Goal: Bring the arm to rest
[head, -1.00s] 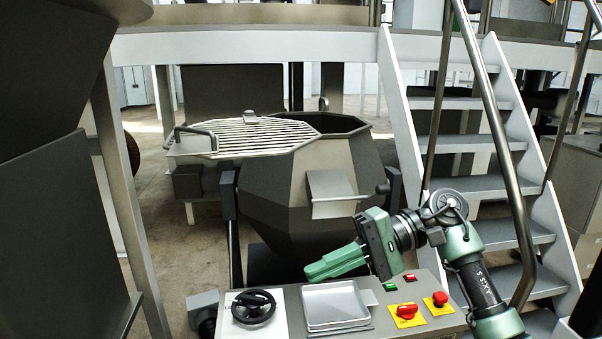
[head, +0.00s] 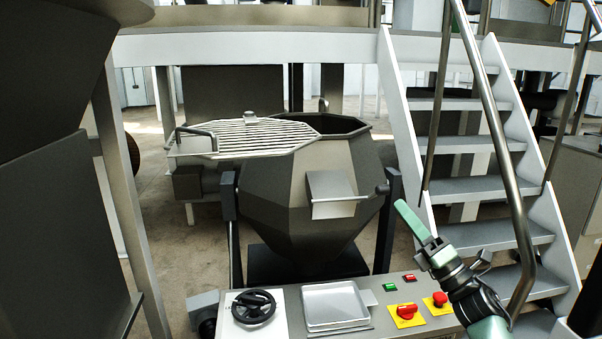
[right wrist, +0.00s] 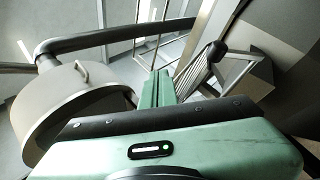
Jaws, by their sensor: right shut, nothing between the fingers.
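My right arm comes in from the lower right in the head view. Its green right gripper (head: 402,207) points up and to the left, with its fingers together and nothing between them. It is above and behind the control panel (head: 377,318), in front of the stair side and to the right of the steel hopper (head: 300,205). In the right wrist view the shut green fingers (right wrist: 157,78) show in the middle, with nothing held. My left gripper is not in either view.
A grille lid (head: 250,138) covers part of the hopper. Stairs (head: 478,192) with a steel handrail (head: 510,180) stand close on the right.

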